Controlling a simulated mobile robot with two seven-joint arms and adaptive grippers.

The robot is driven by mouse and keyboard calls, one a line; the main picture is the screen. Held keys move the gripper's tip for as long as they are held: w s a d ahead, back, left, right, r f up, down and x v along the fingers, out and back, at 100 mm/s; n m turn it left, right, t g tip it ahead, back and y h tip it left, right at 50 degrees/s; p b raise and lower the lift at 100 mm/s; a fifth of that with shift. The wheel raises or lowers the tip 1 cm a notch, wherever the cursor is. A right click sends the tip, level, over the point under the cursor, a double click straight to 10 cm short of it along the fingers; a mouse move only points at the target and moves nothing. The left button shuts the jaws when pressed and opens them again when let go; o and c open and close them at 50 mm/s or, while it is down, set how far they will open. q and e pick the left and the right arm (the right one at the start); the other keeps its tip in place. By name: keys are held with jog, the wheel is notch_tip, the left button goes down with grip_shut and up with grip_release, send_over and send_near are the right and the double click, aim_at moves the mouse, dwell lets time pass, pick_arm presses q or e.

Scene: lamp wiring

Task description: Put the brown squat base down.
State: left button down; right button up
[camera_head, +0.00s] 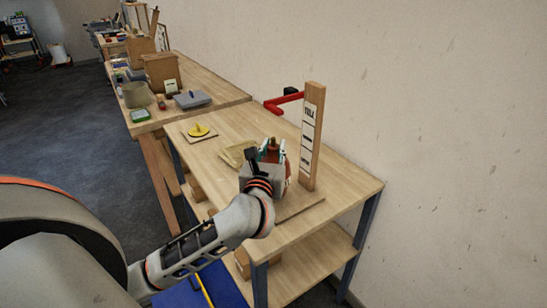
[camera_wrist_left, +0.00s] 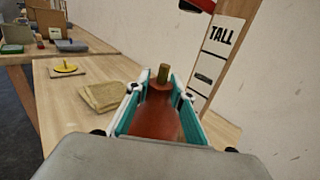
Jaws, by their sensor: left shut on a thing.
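The brown squat base (camera_wrist_left: 160,117) is reddish brown with a short brass-coloured stub on top. It sits between the teal-lined fingers of my left gripper (camera_wrist_left: 158,100), which is shut on it. In the head view my left gripper (camera_head: 271,151) is at the near workbench, just left of a wooden post, and mostly hides the base (camera_head: 271,156). The base looks upright. I cannot tell whether its underside touches the board or bench below. My right gripper is in neither view.
The wooden post (camera_head: 312,137) with a "TALL" label and a red arm (camera_head: 284,101) stands close right. A folded tan cloth (camera_wrist_left: 103,96) and a yellow disc (camera_head: 199,131) on a small board lie beyond. Bare bench top (camera_head: 338,190) shows at right.

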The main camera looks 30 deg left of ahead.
aim_at(273, 158)
pick_arm(q)
jog(key=shift+f, duration=1.6)
jog(key=c, duration=1.7)
grip_release()
jog(key=shift+f, duration=0.1)
jog(key=shift+s, duration=0.1)
